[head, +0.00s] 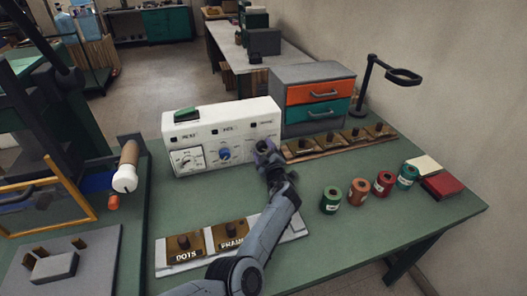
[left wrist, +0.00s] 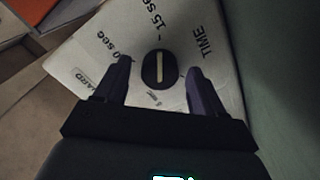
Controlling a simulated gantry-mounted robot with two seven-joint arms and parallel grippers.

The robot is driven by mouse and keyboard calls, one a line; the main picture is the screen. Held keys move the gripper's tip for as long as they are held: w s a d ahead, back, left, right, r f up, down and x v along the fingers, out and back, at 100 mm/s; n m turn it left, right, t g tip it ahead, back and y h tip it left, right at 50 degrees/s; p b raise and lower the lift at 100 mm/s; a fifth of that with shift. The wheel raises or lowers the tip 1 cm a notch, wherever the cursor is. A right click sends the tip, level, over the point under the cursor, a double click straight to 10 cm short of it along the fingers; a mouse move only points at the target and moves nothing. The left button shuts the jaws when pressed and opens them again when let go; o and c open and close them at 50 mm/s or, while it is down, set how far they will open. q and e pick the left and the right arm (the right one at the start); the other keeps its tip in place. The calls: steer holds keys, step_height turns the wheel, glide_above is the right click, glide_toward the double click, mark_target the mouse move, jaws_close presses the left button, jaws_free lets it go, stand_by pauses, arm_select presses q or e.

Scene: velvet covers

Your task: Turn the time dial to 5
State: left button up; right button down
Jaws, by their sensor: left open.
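The white control box (head: 222,112) stands on the green table. Its front carries a dial with a white plate (head: 187,160) at left and a blue knob (head: 224,154) in the middle; its right part is hidden by my left gripper (head: 264,150). In the left wrist view, a round dark dial (left wrist: 159,69) with a pale bar sits on the white panel (left wrist: 180,25) near the word TIME and a 15 SEC mark. My open left gripper (left wrist: 158,66) has one finger on each side of this dial; contact cannot be told. My right gripper is not in view.
A drawer unit (head: 313,98) stands right of the box, with a wooden strip of dark blocks (head: 338,142) before it. Several thread spools (head: 358,191) stand at right. A plate with DOTS and another labelled block (head: 207,246) lies in front. A roller (head: 127,167) is at left.

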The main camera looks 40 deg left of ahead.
arm_select(q)
steer(key=c, duration=1.1)
steer(key=shift+o, duration=0.2)
